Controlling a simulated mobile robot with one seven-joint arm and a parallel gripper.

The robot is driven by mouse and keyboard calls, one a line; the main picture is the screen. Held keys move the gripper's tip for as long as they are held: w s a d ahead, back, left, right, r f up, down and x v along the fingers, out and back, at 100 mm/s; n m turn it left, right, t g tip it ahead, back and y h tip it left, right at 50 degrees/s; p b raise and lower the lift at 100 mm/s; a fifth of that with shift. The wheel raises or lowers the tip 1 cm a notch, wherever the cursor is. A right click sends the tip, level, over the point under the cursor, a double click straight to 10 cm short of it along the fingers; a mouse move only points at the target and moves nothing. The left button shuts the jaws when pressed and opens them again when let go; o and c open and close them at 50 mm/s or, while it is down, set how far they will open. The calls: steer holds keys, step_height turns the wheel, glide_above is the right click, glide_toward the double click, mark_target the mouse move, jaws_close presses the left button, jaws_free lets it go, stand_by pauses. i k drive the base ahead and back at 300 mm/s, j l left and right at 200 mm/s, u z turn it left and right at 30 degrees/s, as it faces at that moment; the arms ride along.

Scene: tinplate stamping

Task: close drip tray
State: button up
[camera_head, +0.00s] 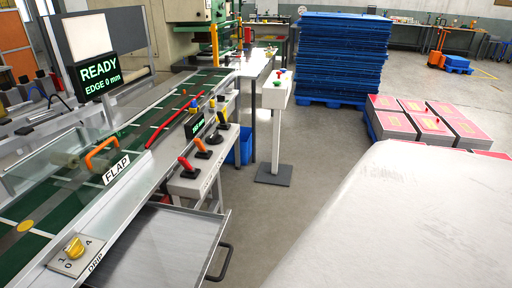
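The drip tray (172,240) is a shallow, flat grey metal tray at the bottom of the view, extending out from under the conveyor's near side. Its dark bar handle (226,262) sticks out from the right edge. A "DRIP" label (95,263) is on the machine frame just left of the tray. The tray's inner end is hidden under the frame and its near end is cut off by the picture's lower edge. My gripper is not in view.
The green conveyor (60,190) carries an orange handle (102,154) by a "FLAP" label and a yellow knob (75,248). A joystick console (195,180) stands beyond the tray. A grey pedestal (275,130) stands farther back.

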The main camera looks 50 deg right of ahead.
mark_target(164, 245)
steer(key=z, duration=0.5)
steer(key=j+z, duration=0.15)
steer(key=z, duration=0.8)
steer(key=k+j+z, duration=0.1)
steer(key=z, duration=1.4)
steer(key=k+z, duration=0.1)
steer(key=z, duration=0.85)
steer(key=k+z, duration=0.25)
steer(key=u, duration=0.45)
steer(key=j+u, duration=0.15)
steer(key=u, duration=0.35)
steer(key=j+u, duration=0.15)
steer(key=u, duration=0.3)
steer(key=j+u, duration=0.1)
steer(key=u, duration=0.4)
steer(key=j+u, duration=0.15)
steer(key=u, duration=0.3)
steer(key=k+l+z, duration=0.35)
steer(key=k+l, duration=0.35)
